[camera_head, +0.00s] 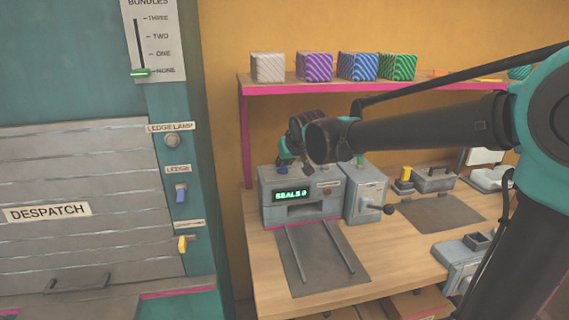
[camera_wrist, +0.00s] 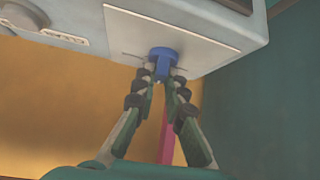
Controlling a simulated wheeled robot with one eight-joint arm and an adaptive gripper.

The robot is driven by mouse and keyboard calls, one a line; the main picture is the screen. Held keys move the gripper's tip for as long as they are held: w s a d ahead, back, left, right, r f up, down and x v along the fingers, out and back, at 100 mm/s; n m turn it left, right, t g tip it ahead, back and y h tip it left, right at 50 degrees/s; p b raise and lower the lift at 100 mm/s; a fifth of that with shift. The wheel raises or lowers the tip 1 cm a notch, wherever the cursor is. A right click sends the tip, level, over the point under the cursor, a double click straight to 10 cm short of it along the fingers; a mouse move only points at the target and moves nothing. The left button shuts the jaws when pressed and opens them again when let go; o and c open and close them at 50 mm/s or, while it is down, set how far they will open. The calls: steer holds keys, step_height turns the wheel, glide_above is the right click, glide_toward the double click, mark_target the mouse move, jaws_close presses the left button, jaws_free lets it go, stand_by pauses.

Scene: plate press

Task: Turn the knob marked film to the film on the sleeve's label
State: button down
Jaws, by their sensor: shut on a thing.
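In the wrist view my gripper (camera_wrist: 162,76) has its two fingers closed around a blue knob (camera_wrist: 163,54). The knob sits on a pale plate (camera_wrist: 205,45) on the face of a grey machine. Short marks show on either side of the knob, but no wording is readable. In the head view my gripper (camera_head: 285,158) is at the upper left of the grey press (camera_head: 270,212), whose green display starts with "SEALS". The arm and gripper hide much of this area, so the knob is hard to make out there. I cannot identify a sleeve or its label.
A grey unit with a dark-ended lever (camera_head: 372,208) stands right of the press. A dark mat with two rails (camera_head: 335,272) lies in front. Striped blocks stand on the pink-edged shelf (camera_head: 300,88) above. The despatch cabinet (camera_head: 85,175) is at left.

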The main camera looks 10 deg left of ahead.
steer(key=m+h, duration=0.1)
steer(key=m+t+h, duration=0.1)
steer(key=m, duration=0.1)
steer(key=m+h, duration=0.2)
steer(key=shift+s+a, duration=0.15)
steer(key=shift+a, duration=0.25)
steer(key=m+h, duration=0.2)
steer(key=m, duration=0.1)
steer(key=m+h, duration=0.2)
steer(key=m, duration=0.1)
steer(key=shift+a+h, duration=0.15)
steer(key=shift+h, duration=0.15)
steer(key=shift+m, duration=0.3)
steer(key=c, duration=1.6)
jaws_free()
steer(key=v, duration=0.7)
steer(key=shift+a+r, duration=0.1)
steer(key=shift+r, duration=0.1)
